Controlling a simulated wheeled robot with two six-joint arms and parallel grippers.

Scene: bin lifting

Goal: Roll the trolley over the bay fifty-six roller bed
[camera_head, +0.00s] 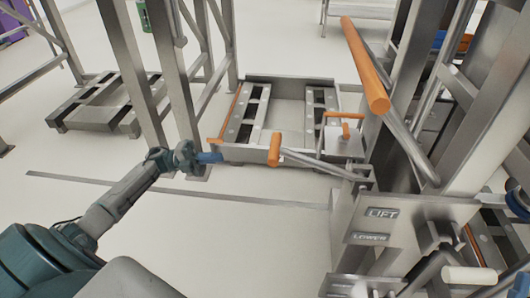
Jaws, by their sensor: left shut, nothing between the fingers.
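The trolley appears to be the steel lifting frame (455,130) at the right, with plates marked LIFT (384,213) and LOWER (370,237) and an orange handle grip (365,65). A low roller bed (290,79) lies on the floor at the centre, with dark roller strips and orange edges. A second low bed (70,122) lies at the left. I read no bay number on either. My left gripper (209,157) is shut and empty, in front of the centre bed's near left corner. A blue part of my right gripper (518,201) seems to show at the right edge, mostly hidden.
Steel rack posts (130,70) stand between the two beds. A smaller lever with an orange end (274,149) sticks out left from the trolley. A dark line (180,190) crosses the pale floor, which is open in front of the beds.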

